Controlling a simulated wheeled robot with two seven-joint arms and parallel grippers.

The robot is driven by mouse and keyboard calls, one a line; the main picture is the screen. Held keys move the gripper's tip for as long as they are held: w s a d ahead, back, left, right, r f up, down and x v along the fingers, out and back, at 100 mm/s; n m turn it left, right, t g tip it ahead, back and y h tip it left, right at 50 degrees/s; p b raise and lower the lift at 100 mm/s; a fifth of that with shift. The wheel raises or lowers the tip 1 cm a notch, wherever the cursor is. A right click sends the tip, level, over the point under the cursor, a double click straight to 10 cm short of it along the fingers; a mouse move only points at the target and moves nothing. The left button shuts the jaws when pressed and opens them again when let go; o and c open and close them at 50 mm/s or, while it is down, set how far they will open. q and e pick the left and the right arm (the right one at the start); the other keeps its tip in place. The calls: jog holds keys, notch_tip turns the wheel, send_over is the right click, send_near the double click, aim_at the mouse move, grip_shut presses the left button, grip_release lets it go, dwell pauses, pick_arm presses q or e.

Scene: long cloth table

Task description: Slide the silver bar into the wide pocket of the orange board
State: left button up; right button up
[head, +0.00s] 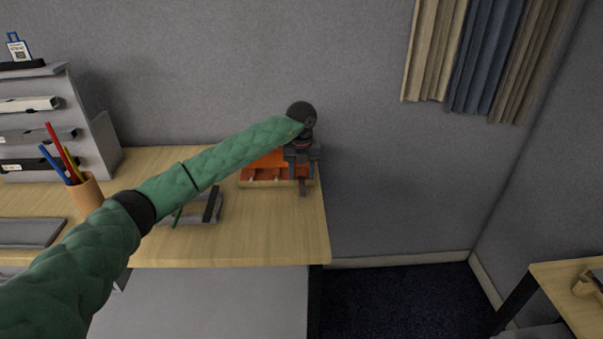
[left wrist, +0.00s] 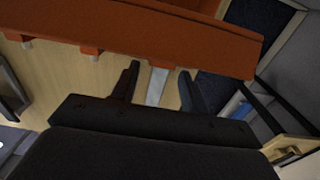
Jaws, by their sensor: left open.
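The orange board (head: 262,165) sits at the right end of the wooden table, partly hidden behind my left arm and gripper. In the left wrist view the board (left wrist: 150,32) runs across the top, with small tabs along its near edge. The silver bar (left wrist: 157,86) lies between the two dark fingers of my left gripper (left wrist: 159,72), its far end at the board's edge. I cannot tell whether that end is inside a pocket. My left gripper (head: 302,158) is open, at the right part of the board in the head view. My right gripper is not in view.
A grey tray (head: 200,212) with a green item lies left of the board, partly under my arm. A cup of pencils (head: 85,192) and a grey shelf unit (head: 58,125) stand further left. The table's right edge is close to the board. Another table (head: 560,290) stands at lower right.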

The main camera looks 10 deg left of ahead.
aim_at(302, 179)
pick_arm(q)
jog(key=shift+r, duration=0.25)
notch_tip(302, 179, up, 4)
jog(key=shift+b, duration=0.8)
notch_tip(302, 179, up, 2)
jog(key=shift+r+b, duration=0.3)
jog(key=shift+r, duration=0.35)
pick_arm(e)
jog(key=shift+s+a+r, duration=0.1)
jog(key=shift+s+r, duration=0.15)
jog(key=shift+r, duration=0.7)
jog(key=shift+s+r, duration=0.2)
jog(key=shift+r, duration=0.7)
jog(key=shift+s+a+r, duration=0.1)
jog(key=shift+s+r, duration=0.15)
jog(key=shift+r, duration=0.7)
